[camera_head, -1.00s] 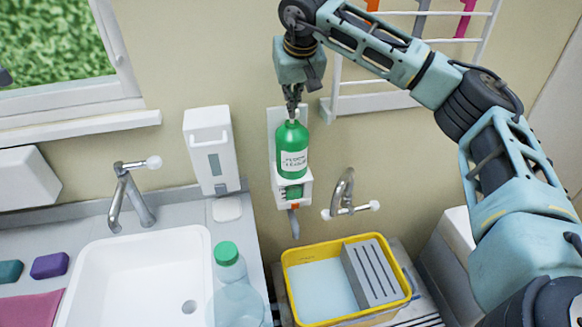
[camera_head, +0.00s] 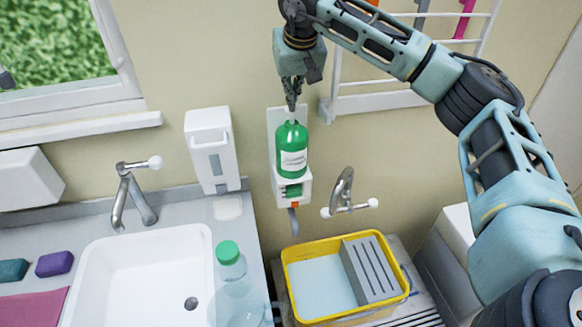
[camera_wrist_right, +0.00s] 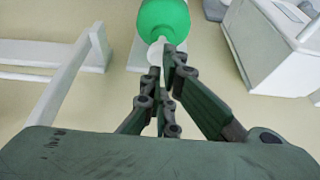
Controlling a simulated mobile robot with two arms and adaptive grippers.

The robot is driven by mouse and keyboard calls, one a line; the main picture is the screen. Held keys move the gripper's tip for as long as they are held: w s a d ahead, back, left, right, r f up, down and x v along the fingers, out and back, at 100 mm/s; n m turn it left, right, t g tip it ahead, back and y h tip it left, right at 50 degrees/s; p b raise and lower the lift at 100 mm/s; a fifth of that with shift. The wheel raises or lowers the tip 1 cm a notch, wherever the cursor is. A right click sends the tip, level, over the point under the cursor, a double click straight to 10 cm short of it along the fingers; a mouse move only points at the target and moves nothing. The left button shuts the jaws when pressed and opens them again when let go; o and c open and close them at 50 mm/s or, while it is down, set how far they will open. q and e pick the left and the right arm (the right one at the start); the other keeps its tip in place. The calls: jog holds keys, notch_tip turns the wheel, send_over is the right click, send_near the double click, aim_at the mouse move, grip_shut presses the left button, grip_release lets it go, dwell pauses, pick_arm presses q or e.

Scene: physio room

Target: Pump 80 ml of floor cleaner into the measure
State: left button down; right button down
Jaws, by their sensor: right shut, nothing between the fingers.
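A green bottle (camera_head: 292,143) with a white label stands upright in a white wall holder (camera_head: 304,184). A small orange-tipped outlet (camera_head: 294,206) is under the holder. My right gripper (camera_head: 291,107) points down just above the bottle's top, shut and empty. In the right wrist view the shut fingertips (camera_wrist_right: 168,52) overlap the bottle's white top (camera_wrist_right: 157,50); I cannot tell whether they touch it. The green bottle (camera_wrist_right: 163,18) shows beyond them. I cannot make out a measure. My left gripper is not in view.
A yellow bucket (camera_head: 291,278) with a grey slotted insert is below right of the holder. A clear bottle with a green cap (camera_head: 227,252) stands by the white sink (camera_head: 140,262). A tap (camera_head: 343,192) and white rack (camera_head: 337,105) are on the wall at right.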

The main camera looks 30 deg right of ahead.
notch_tip(320, 180, up, 6)
jog(key=p, duration=0.5)
